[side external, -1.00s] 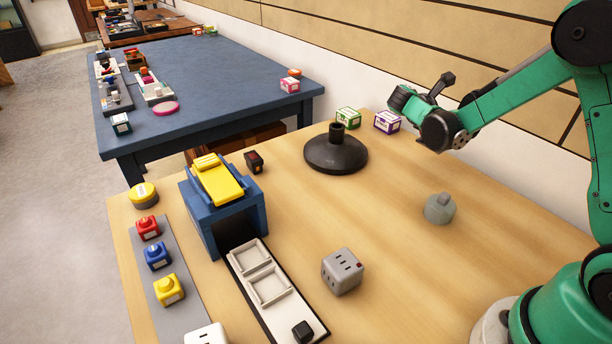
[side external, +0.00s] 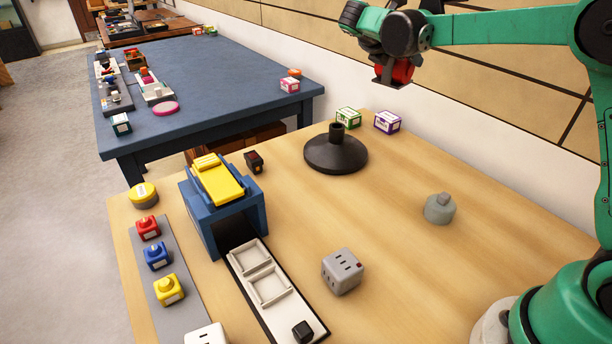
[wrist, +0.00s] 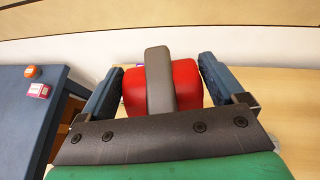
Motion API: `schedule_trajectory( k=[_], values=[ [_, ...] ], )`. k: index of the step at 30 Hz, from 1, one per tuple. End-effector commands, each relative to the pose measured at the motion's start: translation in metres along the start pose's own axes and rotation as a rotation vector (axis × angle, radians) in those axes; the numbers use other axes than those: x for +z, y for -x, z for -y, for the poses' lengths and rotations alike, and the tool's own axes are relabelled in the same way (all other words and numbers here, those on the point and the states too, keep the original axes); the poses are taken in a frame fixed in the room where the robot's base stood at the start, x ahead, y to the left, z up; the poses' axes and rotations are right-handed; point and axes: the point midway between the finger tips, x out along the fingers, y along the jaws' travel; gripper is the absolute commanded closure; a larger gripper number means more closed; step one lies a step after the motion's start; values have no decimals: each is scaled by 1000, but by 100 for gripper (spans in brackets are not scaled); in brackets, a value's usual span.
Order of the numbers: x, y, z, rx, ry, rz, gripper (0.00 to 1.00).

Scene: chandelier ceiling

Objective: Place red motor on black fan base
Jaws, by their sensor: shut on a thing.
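The red motor (side external: 402,71) is held in my gripper (side external: 392,75), high above the table's back right part in the side external view. In the wrist view the red motor (wrist: 187,84) with a grey band across it sits between the two fingers of my gripper (wrist: 160,85). The black fan base (side external: 336,152) is a round disc with a short upright post, standing on the wooden table. The motor is up and to the right of the base in the picture, well apart from it.
A green-white box (side external: 348,117) and a purple-white box (side external: 387,121) stand behind the base. A grey round part (side external: 439,208), a grey socket cube (side external: 341,271) and a blue stand with a yellow top (side external: 220,190) are also on the table. The middle is clear.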

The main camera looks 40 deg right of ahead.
Motion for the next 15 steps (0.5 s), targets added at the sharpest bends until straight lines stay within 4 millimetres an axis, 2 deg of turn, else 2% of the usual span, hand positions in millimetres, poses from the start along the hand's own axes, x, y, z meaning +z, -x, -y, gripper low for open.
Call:
schedule_trajectory(
  k=[1,3,6,10,15],
  values=[
    [-10,9,-20,36,21,2,100],
    [-22,20,-41,78,44,2,100],
    [-36,32,-63,122,69,2,100],
    [-50,41,-78,156,87,2,100],
    [-76,31,-81,164,91,2,100]
  ],
)
